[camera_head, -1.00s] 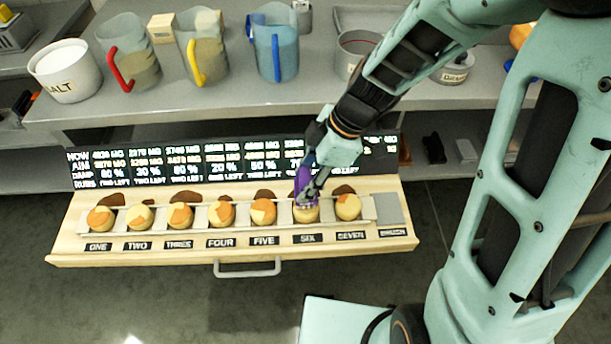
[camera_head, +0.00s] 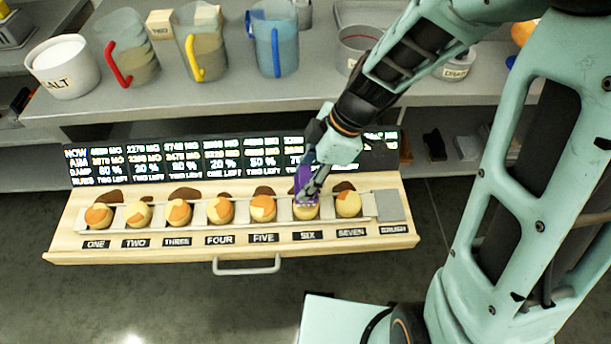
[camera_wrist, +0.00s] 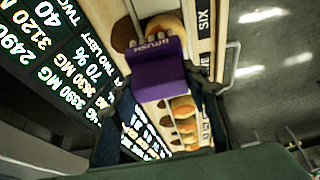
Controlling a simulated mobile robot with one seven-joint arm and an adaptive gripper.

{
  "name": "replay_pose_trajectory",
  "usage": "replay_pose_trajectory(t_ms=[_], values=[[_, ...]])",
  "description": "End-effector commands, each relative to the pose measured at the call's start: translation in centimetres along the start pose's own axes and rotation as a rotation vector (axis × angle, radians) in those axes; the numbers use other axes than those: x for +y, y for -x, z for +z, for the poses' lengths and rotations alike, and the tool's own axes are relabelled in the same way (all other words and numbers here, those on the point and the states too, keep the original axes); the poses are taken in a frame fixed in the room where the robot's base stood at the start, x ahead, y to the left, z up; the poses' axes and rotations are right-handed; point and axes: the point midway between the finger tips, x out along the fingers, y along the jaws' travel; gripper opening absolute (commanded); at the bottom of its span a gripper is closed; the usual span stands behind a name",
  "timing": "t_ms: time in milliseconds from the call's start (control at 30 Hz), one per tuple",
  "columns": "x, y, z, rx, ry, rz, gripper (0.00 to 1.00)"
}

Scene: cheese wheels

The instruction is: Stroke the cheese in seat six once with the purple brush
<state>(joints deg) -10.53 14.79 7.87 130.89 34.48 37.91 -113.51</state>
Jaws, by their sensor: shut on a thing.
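My gripper (camera_head: 312,184) is shut on the purple brush (camera_head: 303,180) at seat six. In the wrist view the brush (camera_wrist: 158,64) fills the middle, with part of a word on its face. The cheese in seat six (camera_head: 306,213) sits behind the SIX label, partly covered by the brush. In the wrist view this cheese (camera_wrist: 164,26) shows just past the brush's edge. The brush's lower edge looks on or just above the cheese; I cannot tell whether they touch.
Cheeses stand in the other seats, with the seat five cheese (camera_head: 262,208) and seat seven cheese (camera_head: 348,203) close on either side. The brush place (camera_head: 389,206) at the right end is empty. A readout board (camera_head: 230,158) stands right behind the row. Jugs stand on the shelf above.

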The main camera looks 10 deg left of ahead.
Motion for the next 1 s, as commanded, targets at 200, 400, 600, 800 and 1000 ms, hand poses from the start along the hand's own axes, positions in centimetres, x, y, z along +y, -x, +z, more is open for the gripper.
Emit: replay_pose_trajectory(t_ms=[200, 400, 600, 800, 1000], values=[[0.0, 0.0, 0.0, 0.000, 0.000, 0.001, 0.22], [-0.1, -0.1, 0.1, 0.000, 0.000, 0.001, 0.22], [-0.7, -0.3, 0.1, 0.000, 0.001, 0.001, 0.22], [-1.2, -0.4, 0.2, 0.000, 0.001, -0.002, 0.22], [-1.8, -0.4, 0.2, -0.001, -0.001, -0.004, 0.22]])
